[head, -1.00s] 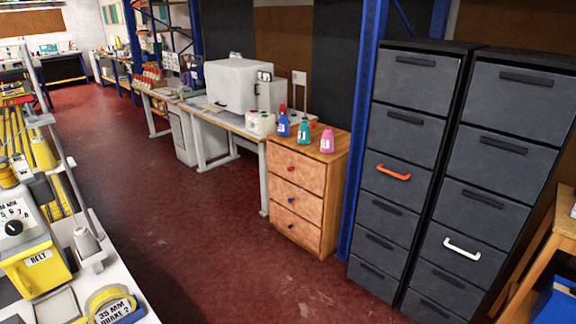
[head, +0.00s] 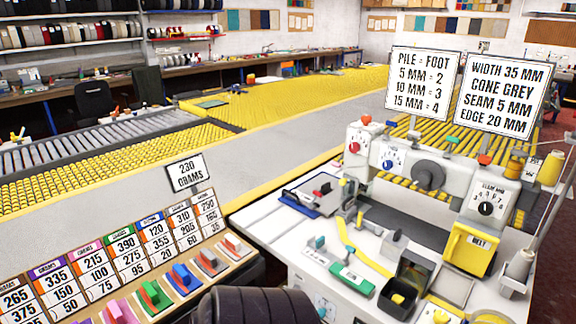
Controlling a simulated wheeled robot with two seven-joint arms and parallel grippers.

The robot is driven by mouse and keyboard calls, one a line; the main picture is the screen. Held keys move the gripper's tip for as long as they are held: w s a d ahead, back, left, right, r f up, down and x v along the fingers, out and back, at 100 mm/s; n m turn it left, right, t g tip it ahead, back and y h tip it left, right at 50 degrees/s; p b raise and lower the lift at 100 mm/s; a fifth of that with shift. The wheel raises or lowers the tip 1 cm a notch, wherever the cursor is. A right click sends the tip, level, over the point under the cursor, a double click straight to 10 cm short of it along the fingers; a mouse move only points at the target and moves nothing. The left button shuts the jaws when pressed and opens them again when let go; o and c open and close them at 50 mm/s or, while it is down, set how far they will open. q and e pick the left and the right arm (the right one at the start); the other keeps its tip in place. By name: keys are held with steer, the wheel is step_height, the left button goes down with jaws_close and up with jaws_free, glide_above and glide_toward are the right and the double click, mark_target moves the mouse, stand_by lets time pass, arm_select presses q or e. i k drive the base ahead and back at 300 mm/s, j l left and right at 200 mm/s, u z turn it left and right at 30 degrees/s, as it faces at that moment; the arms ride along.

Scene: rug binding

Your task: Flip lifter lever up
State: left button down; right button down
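A white sewing machine (head: 428,172) with dials and a dark handwheel stands on a white bench (head: 262,222) at the right in the head view. It has a red dial (head: 354,147), a blue dial (head: 391,161) and small orange-red knobs on top. Neither gripper shows; a dark ribbed shape, perhaps my own arm, is at the bottom edge.
Sign boards (head: 423,82) stand behind the machine. A long yellow-edged table lies behind.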

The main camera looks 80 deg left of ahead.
mark_target(337, 164)
steer(key=u, duration=2.1)
